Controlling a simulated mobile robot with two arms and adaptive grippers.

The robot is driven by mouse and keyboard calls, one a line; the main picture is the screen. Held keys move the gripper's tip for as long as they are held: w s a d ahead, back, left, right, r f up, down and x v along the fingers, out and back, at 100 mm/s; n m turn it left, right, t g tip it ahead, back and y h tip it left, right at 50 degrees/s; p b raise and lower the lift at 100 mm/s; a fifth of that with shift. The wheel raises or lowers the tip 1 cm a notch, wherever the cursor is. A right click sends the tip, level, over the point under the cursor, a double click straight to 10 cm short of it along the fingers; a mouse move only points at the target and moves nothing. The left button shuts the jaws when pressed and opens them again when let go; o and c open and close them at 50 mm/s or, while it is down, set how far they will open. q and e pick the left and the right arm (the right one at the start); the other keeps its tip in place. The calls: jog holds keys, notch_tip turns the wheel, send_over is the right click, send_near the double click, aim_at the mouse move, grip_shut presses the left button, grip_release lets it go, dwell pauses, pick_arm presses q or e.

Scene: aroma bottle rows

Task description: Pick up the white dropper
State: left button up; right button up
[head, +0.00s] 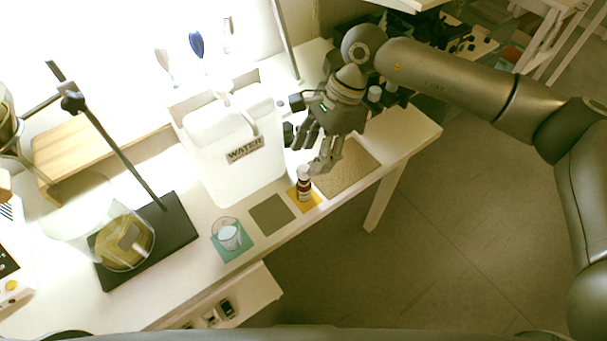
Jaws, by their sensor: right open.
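A small dark red-brown bottle with a white label and a white top (304,186) stands upright on a yellow square mat (312,203) near the table's front edge. Whether its white top is the white dropper I cannot tell. My right gripper (313,157) is open, fingers pointing down, just above and behind the bottle. Its fingertips are close to the white top; contact cannot be made out. At the back stand slim upright items with rounded heads: a blue one (197,43), a pale one (163,60) and another pale one (228,35). My left gripper is out of view.
A white container marked WATER (243,175) stands left of my right gripper. A glass (229,235) sits on a green mat; a bare grey-brown mat (272,214) lies beside it. A stand with a round flask (125,242) is at left. A tan mat (350,165) lies right.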

aim_at(306, 167)
jog(key=shift+a+f, duration=0.15)
jog(key=shift+f, duration=0.25)
jog(key=shift+w+f, duration=0.1)
jog(key=shift+f, duration=0.2)
jog(key=p+x, duration=0.1)
jog(key=x, duration=0.3)
jog(key=shift+w+f+p, duration=0.15)
jog(key=shift+f+p, duration=0.1)
jog(key=shift+p, duration=0.05)
jog(key=shift+a+f, duration=0.1)
jog(key=shift+f, duration=0.05)
jog(key=shift+c, duration=0.8)
jog(key=c, duration=0.4)
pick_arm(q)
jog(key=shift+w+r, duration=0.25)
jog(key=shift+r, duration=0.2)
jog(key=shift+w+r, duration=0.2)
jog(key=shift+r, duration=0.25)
pick_arm(e)
jog(key=shift+c, duration=0.8)
